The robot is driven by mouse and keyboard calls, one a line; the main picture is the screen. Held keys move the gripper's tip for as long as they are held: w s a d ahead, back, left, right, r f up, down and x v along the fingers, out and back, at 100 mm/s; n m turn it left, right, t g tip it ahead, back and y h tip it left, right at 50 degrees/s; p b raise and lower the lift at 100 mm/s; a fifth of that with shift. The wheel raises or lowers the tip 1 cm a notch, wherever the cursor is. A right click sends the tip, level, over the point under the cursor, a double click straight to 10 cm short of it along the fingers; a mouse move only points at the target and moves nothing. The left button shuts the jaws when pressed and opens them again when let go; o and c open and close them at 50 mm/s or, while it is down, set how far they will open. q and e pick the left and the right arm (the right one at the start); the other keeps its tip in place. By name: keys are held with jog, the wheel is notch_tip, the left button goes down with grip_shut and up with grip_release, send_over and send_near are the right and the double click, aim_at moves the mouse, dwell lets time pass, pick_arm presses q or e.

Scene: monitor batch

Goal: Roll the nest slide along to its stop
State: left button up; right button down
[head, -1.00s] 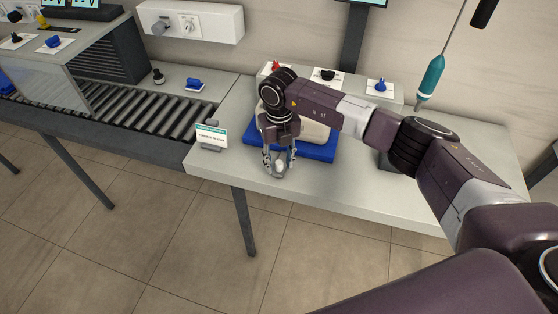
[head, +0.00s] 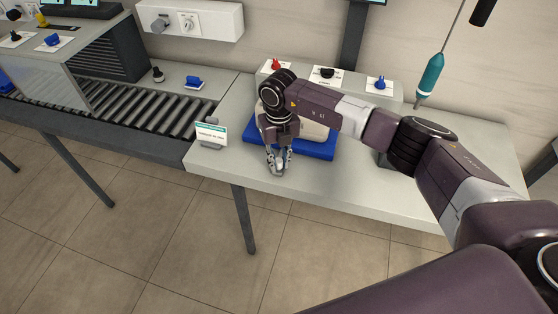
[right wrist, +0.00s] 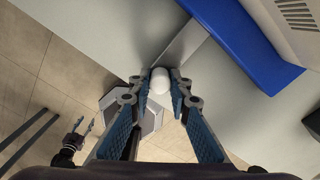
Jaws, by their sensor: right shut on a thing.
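A blue nest slide (head: 318,151) lies on the light bench with a beige housing (head: 318,133) on it, partly hidden by my right arm. In the right wrist view the blue slide (right wrist: 240,45) and the housing (right wrist: 297,42) show at the upper right. A grey plate (right wrist: 183,47) runs from the slide towards a white knob (right wrist: 160,79). My right gripper (head: 278,168) points down at the bench's front edge, shut on the knob, which sits between its fingertips. My left gripper (right wrist: 84,124) shows small and low in the right wrist view, its fingers apart and empty.
A small sign (head: 211,134) stands left of the slide. A roller conveyor (head: 165,115) adjoins the bench on the left. Red, black and blue knobs sit on a raised box (head: 350,88) behind. A teal tool (head: 430,75) hangs at the right. The bench's right front is clear.

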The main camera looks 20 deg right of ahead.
jog(key=s+a, duration=0.1)
jog(key=s+a+p, duration=0.1)
jog(key=s, duration=0.1)
jog(key=s+a, duration=0.1)
jog(key=s, duration=0.1)
jog(key=shift+s+a+p, duration=0.15)
jog(key=shift+a+p, duration=0.15)
jog(key=shift+p, duration=0.1)
jog(key=c, duration=1.8)
grip_release()
jog(key=shift+s, duration=0.1)
jog(key=shift+r, duration=0.1)
